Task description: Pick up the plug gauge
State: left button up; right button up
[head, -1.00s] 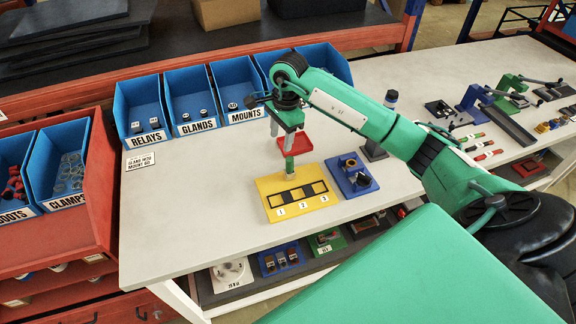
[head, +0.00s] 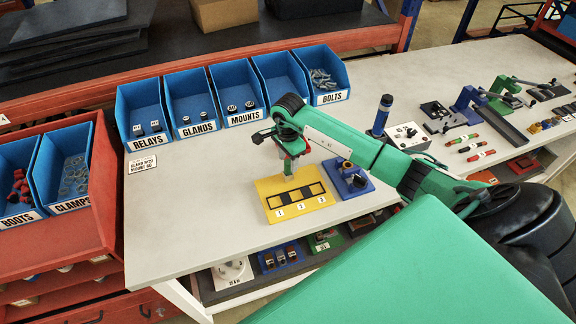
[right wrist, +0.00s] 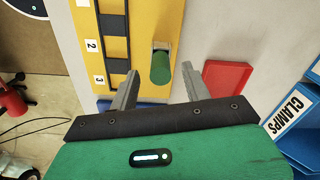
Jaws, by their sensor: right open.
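The plug gauge, a green cylinder (right wrist: 160,68), stands at the edge of the yellow board (right wrist: 158,20) in the right wrist view. My right gripper (right wrist: 160,85) is open, with one finger on either side of the green cylinder and no visible grip on it. In the head view my right gripper (head: 288,160) is low at the back edge of the yellow board (head: 272,188) and mostly hides the cylinder. My left gripper is out of view.
A red tray (right wrist: 228,85) lies close beside the right finger. A blue block with black parts (head: 350,181) stands right of the board. Blue bins (head: 235,95) line the back of the table.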

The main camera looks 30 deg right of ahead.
aim_at(288, 161)
jog(key=shift+f+p, duration=0.45)
jog(key=shift+f, duration=1.05)
jog(key=shift+c, duration=0.2)
grip_shut()
jog(key=shift+r, duration=0.15)
